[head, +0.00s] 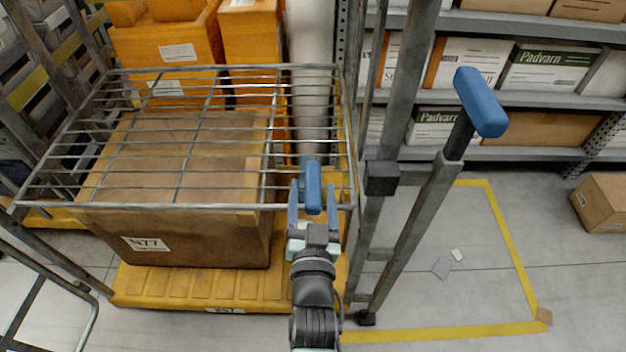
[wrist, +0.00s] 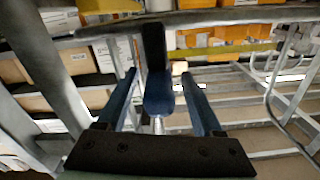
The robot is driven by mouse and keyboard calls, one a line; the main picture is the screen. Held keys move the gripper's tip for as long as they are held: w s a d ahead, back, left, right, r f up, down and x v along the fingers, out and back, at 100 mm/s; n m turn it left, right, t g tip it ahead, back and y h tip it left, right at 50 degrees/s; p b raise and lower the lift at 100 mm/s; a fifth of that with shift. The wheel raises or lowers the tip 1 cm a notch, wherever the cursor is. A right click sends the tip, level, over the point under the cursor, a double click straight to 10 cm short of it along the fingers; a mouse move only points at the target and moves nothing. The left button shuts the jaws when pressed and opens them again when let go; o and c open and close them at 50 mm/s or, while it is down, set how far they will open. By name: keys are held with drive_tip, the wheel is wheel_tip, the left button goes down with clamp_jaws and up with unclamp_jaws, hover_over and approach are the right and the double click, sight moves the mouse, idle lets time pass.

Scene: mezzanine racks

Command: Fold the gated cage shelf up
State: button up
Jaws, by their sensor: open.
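The wire cage shelf (head: 195,128) lies roughly level across the roll cage in the head view, above a large brown box (head: 180,240). A blue grip (head: 313,180) shows at its front right corner. My gripper (head: 312,200) is at this grip, with its open fingers on either side. In the wrist view, the blue grip (wrist: 158,98) with a dark upper part sits between the fingers of my gripper (wrist: 159,76). I cannot tell whether either finger touches it.
A grey post with a lever and blue handle (head: 482,102) stands right of the shelf. The yellow cage base (head: 180,288) lies below. Orange bins (head: 165,48) are behind. Racks of boxes (head: 548,68) stand at back right. Taped floor (head: 450,290) at right is mostly clear.

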sight(313, 181)
drive_tip(key=shift+w, duration=1.7)
clamp_jaws()
